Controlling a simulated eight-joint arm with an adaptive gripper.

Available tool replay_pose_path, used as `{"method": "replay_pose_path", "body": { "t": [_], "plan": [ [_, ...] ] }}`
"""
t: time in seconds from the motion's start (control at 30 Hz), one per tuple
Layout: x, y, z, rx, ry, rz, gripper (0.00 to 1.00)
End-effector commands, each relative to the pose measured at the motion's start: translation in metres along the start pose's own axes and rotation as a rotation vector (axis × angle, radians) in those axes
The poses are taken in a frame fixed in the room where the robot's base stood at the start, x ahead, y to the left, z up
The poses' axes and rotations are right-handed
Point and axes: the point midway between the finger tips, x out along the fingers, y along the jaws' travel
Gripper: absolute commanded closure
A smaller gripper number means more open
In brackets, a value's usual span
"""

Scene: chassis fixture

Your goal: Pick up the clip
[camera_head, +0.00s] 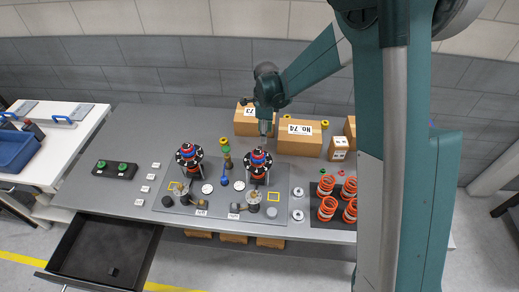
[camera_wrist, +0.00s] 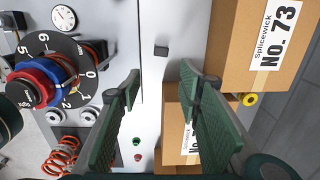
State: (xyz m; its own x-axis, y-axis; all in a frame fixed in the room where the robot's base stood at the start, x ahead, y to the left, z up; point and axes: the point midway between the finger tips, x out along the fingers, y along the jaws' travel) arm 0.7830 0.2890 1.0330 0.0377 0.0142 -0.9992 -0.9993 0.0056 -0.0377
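A small dark block (camera_wrist: 161,50), which may be the clip, lies on the grey table top in the wrist view. It sits ahead of my gripper (camera_wrist: 160,88), roughly in line with the gap between the fingers and apart from them. My gripper is open, with its green fingers spread and nothing between them. In the head view my gripper (camera_head: 265,128) hangs over the back of the table, behind the right dial tower (camera_head: 257,162). I cannot make out the block near the gripper there. Another small dark block (camera_head: 112,271) lies in the open drawer (camera_head: 90,250).
Cardboard boxes (camera_head: 300,142) stand along the back edge; one box (camera_wrist: 258,45) rises close right of the gripper in the wrist view. A dial (camera_wrist: 55,75) with red and blue rings is at left. Orange springs (camera_head: 328,205) stand at the right.

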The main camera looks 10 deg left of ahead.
Motion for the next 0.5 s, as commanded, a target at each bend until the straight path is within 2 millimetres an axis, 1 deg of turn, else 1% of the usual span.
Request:
{"method": "replay_pose_path", "body": {
  "t": [0.1, 0.2, 0.33, 0.5],
  "plan": [
    [0.015, -0.003, 0.011, 0.046, 0.007, 0.017, 0.65],
    [0.026, -0.005, 0.018, 0.076, 0.011, 0.027, 0.65],
    [0.034, -0.006, 0.024, 0.101, 0.015, 0.034, 0.65],
    [0.037, -0.006, 0.025, 0.111, 0.017, 0.037, 0.65]
  ]
}}
